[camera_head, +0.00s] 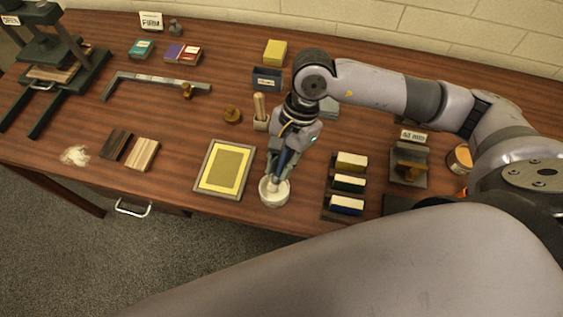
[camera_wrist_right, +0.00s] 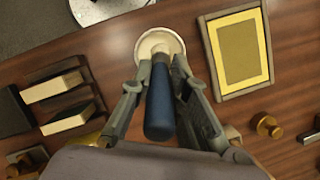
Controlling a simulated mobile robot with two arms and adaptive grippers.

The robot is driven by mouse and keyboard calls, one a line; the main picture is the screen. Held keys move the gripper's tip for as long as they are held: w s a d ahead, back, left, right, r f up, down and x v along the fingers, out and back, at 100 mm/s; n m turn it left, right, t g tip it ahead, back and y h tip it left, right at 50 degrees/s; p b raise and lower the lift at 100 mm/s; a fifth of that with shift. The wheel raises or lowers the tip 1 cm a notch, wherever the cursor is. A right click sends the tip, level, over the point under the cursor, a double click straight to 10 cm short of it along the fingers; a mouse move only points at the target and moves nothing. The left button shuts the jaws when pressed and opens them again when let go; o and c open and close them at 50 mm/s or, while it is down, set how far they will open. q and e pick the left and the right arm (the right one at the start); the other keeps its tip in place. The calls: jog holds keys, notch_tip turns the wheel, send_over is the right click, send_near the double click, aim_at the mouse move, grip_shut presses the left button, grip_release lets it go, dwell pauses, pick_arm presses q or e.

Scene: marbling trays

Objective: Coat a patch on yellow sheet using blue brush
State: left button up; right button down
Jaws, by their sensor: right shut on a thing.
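The yellow sheet (camera_head: 240,175) lies flat in a grey-framed tray (camera_head: 203,171) with a darker yellow patch in its middle. It also shows in the right wrist view (camera_wrist_right: 224,59), at the upper right. My right gripper (camera_head: 278,166) is shut on the blue brush, just right of the tray. The brush handle (camera_wrist_right: 160,105) is blue and points up towards the wrist camera. Its lower end is inside a white round pot (camera_head: 273,198), which also shows in the wrist view (camera_wrist_right: 144,42). The bristles are hidden in the pot. My left gripper is not in view.
A rack with several coloured blocks (camera_head: 347,184) stands right of the pot. A wooden handle in a holder (camera_head: 260,112) stands behind the gripper. Wooden blocks (camera_head: 141,154) and pale shavings (camera_head: 75,155) lie left. Bare table lies left of the tray.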

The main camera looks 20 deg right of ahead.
jog(key=shift+r+p, duration=0.4)
jog(key=shift+r, duration=0.45)
jog(key=shift+r+p, duration=0.95)
jog(key=shift+r, duration=1.7)
